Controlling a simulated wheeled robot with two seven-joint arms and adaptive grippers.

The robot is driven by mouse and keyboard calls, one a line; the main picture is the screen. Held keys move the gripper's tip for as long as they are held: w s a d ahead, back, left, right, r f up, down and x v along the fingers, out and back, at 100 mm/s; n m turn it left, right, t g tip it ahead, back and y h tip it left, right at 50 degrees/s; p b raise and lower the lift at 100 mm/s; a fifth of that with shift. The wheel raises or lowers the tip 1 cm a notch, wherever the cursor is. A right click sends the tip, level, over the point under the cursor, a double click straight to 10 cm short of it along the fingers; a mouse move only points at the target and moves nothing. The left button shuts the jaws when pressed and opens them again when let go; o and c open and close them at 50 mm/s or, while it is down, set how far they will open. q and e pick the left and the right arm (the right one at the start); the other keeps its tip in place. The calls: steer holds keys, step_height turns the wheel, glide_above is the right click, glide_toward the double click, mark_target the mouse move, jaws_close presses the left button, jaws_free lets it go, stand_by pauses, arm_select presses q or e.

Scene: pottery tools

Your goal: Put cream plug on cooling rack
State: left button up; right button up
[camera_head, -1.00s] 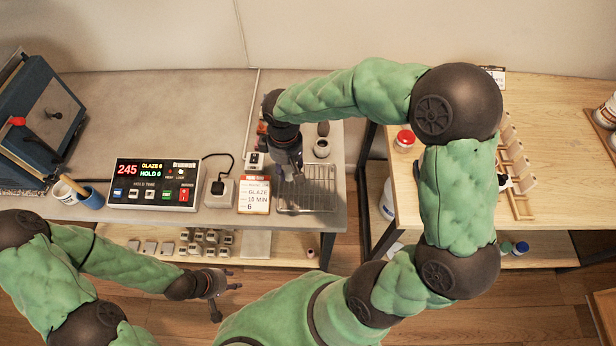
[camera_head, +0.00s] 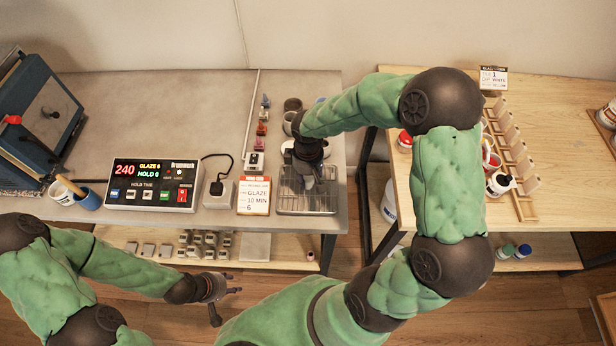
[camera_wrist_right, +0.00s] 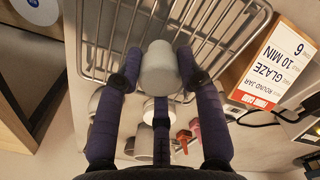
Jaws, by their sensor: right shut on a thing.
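The cream plug (camera_wrist_right: 160,68), a pale short cylinder, sits between the fingertips of my right gripper (camera_wrist_right: 159,80) in the right wrist view. The right gripper is shut on it. The cooling rack (camera_wrist_right: 105,50) is a wire grid directly behind the plug in that view; whether the plug touches the wires I cannot tell. In the head view the rack (camera_head: 290,206) lies at the counter's front right, and my right gripper (camera_head: 312,184) is over its upper part, hiding the plug. My left gripper (camera_head: 226,300) is open and empty in front of the counter.
A glaze card (camera_head: 254,195) stands left of the rack, with a small white block (camera_head: 254,161) behind it. Several small coloured pieces and cups (camera_head: 292,104) are behind the rack. A timer box (camera_head: 153,184) stands further left. A gap separates the counter from the wooden table (camera_head: 440,215).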

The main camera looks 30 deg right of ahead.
steer(key=shift+f, duration=0.15)
steer(key=o, duration=1.1)
steer(key=shift+o, duration=0.2)
steer(key=shift+r, duration=0.55)
step_height(320, 180, up, 11)
steer(key=p, duration=0.2)
steer(key=shift+r, duration=0.2)
